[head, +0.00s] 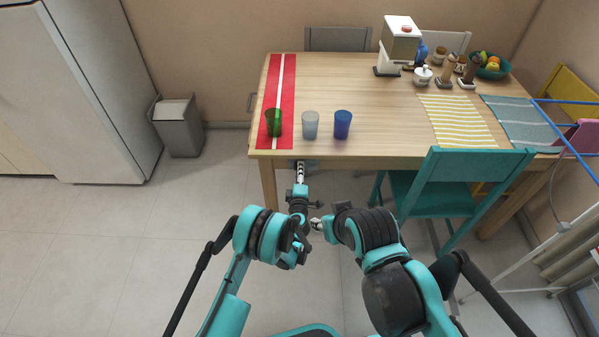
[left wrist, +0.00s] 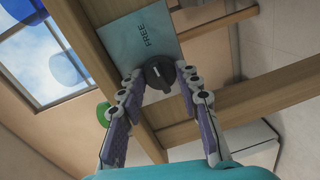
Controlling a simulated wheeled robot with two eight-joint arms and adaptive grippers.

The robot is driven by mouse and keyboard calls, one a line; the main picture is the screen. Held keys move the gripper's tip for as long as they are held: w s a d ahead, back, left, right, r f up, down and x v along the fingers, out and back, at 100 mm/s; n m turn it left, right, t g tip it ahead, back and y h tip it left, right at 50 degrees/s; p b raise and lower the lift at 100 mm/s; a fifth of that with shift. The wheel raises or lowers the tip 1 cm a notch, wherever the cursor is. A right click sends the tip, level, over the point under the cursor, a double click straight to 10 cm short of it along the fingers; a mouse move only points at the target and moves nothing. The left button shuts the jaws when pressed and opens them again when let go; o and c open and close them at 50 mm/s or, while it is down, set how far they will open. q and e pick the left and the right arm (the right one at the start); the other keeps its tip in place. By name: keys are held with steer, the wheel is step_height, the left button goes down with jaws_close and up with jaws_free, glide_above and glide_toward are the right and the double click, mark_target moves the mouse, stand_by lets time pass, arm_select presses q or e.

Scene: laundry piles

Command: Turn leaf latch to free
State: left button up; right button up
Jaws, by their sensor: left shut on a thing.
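The leaf latch is a dark round knob (left wrist: 158,70) on a pale blue-grey plate (left wrist: 128,36) under the wooden table, in the left wrist view. The plate bears the word FREE. My left gripper (left wrist: 160,78) has its two fingers on either side of the knob and is shut on it. In the head view my left gripper (head: 301,168) is at the table's front edge, below the glasses; the knob is hidden there. Which way the knob points is not clear. My right gripper (head: 317,223) is small, beside the left arm, away from the table; its jaws are unclear.
The wooden table (head: 350,88) holds a green glass (head: 273,122), a clear glass (head: 310,125) and a blue glass (head: 342,124) near its front edge. A teal chair (head: 445,195) stands at the front right.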

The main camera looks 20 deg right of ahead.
arm_select(q)
steer(key=shift+a+m, duration=0.1)
steer(key=shift+m, duration=0.4)
steer(key=o, duration=1.2)
steer(key=shift+w, duration=0.1)
steer(key=shift+c, duration=0.2)
